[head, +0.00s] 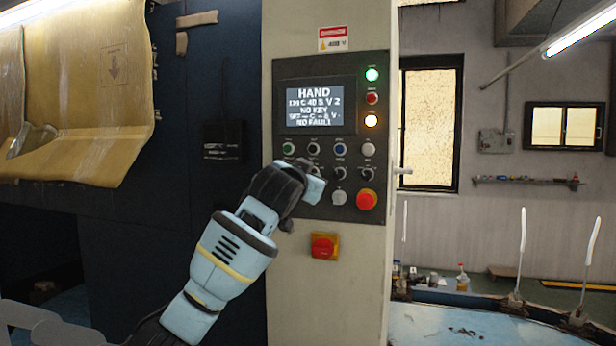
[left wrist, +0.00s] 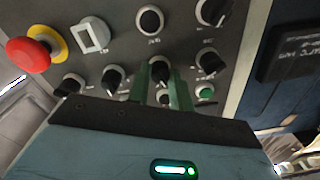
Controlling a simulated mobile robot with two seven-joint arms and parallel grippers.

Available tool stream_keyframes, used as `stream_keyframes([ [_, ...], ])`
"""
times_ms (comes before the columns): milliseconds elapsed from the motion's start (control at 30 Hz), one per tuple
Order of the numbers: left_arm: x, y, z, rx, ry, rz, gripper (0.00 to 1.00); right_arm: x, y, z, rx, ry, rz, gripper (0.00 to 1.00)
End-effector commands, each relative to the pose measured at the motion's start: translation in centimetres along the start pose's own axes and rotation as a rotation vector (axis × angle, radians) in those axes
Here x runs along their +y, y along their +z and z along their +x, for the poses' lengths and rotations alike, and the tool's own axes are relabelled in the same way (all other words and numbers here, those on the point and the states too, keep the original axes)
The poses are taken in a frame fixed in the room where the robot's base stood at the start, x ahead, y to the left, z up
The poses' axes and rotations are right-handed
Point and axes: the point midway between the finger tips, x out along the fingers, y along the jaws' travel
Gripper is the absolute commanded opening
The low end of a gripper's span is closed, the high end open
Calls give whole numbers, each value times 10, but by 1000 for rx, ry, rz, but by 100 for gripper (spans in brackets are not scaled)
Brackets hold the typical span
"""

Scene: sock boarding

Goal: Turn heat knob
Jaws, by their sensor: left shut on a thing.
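The control panel (head: 331,135) stands upright on a pale cabinet, with rows of buttons and black knobs under a screen. My left gripper (head: 312,178) is at the panel's lower left and covers part of the knob row in the head view. In the left wrist view my left gripper (left wrist: 161,90) has its green fingers on either side of a black knob (left wrist: 160,68) with a white mark, and is shut on it. The label of this knob cannot be read, so I cannot confirm it is the heat knob. My right gripper is in neither view.
Other black knobs (left wrist: 113,76) sit close on both sides of the held one. A red emergency button (head: 367,199) is at the panel's lower right, and a red switch (head: 324,246) is below the panel. The screen (head: 314,103) reads HAND, NO KEY and NO FAULT.

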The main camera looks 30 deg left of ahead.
Motion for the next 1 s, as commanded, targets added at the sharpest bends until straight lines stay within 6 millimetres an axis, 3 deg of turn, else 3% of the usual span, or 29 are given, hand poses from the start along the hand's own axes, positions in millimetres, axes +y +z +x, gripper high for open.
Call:
stream_keyframes([
  [567, -1, 0, 0, 2, -1, 36, 0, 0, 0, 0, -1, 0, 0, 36],
  [600, -1, 0, 0, 2, -1, 36, 25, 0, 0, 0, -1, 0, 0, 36],
  [733, -1, 0, 0, 2, -1, 36, 42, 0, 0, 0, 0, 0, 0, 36],
  [1000, 0, 0, 0, 2, 0, 35, 43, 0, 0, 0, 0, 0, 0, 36],
])
